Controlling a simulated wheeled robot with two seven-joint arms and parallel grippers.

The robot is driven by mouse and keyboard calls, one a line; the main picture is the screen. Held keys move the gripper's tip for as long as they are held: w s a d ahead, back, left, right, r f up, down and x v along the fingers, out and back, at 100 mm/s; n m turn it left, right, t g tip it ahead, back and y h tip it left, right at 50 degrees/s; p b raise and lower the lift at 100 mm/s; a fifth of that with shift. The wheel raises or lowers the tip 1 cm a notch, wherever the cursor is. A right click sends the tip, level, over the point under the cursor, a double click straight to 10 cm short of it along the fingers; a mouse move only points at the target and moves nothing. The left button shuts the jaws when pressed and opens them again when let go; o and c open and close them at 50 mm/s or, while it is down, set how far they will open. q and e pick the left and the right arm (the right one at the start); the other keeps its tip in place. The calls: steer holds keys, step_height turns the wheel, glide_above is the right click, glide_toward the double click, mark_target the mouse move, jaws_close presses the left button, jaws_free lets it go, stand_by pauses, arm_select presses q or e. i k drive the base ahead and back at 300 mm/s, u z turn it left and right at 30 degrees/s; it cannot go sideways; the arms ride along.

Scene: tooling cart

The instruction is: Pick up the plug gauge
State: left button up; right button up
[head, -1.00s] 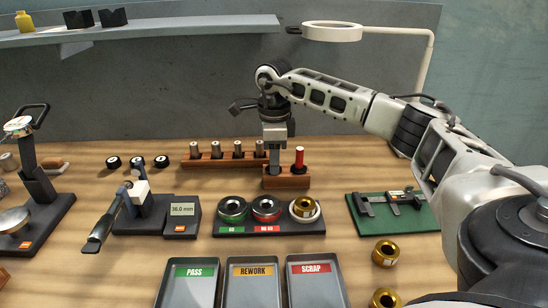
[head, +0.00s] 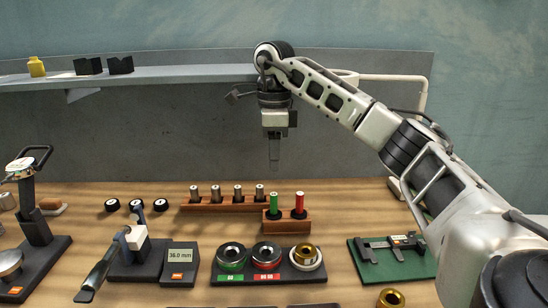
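Two handled pieces that look like plug gauges stand upright in a small wooden block (head: 287,226): one with a green handle (head: 273,203) and one with a red handle (head: 299,204). My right gripper (head: 274,165) hangs pointing down above the block, in line with the green handle in the picture and clear of it. Its fingers overlap from this side, so their opening does not show. I see nothing held below the fingertips. My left gripper is not in view.
A longer wooden rack (head: 222,204) with several grey pins stands behind the block. A ring gauge stand (head: 268,276) lies in front. A green mat (head: 400,268) with a caliper is at right, a digital gauge (head: 181,258) at left. The shelf (head: 160,76) runs behind.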

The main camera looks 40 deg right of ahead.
mark_target(299, 213)
steer(key=k, duration=1.5)
